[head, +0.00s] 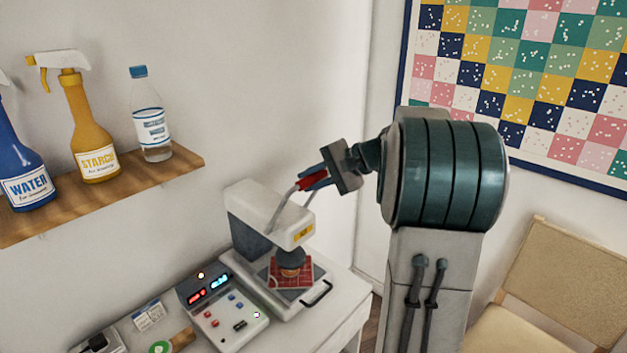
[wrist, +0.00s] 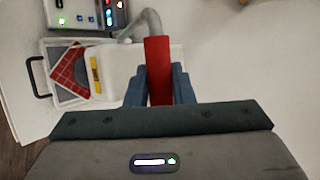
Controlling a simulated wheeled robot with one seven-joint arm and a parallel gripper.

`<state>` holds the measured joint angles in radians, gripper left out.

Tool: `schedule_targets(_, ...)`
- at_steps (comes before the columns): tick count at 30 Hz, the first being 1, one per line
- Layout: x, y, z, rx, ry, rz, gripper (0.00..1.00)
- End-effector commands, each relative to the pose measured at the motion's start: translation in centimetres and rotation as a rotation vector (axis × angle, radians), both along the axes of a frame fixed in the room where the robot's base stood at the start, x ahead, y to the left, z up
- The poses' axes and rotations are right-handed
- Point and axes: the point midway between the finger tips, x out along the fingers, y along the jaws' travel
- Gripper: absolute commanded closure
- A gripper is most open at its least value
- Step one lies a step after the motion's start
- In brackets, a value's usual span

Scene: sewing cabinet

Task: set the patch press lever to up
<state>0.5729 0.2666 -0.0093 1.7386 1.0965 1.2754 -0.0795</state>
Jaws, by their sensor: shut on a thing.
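The white patch press (head: 262,208) stands on a white table, with a yellow label on its upper body. Its lever has a grey arm (head: 279,211) and a red grip (head: 313,180), and slants upward to the right above the press head. My gripper (head: 308,180) is shut on the red grip. In the wrist view the red grip (wrist: 158,60) lies between the two blue-grey fingers, and the grey lever arm (wrist: 150,22) bends away from its far end.
A control box (head: 225,312) with lit displays stands left of the press bed. A wooden shelf (head: 185,163) holds a blue spray bottle (head: 25,165), a yellow starch bottle (head: 88,125) and a clear bottle (head: 150,115). A chair (head: 575,270) stands at right.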

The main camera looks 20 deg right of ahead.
Motion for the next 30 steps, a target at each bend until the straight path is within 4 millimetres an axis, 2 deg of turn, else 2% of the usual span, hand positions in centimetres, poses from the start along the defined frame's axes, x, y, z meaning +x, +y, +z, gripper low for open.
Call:
schedule_targets(2, 0.2, 0.3, 0.4, 0.003, -0.009, 0.002, 1.00)
schedule_targets(3, 0.2, 0.3, 0.5, 0.003, -0.010, 0.002, 0.76)
schedule_targets(5, 0.2, 0.3, 0.5, 0.003, -0.010, 0.002, 0.59)
schedule_targets(6, 0.2, 0.2, 0.4, 0.003, -0.009, 0.002, 0.57)
schedule_targets(17, -0.3, -0.6, 0.5, 0.001, -0.007, -0.005, 0.57)
schedule_targets(20, -1.0, -1.6, 1.1, 0.000, -0.008, -0.006, 0.57)
schedule_targets(30, -5.1, -6.5, 5.1, -0.001, -0.009, -0.003, 0.57)
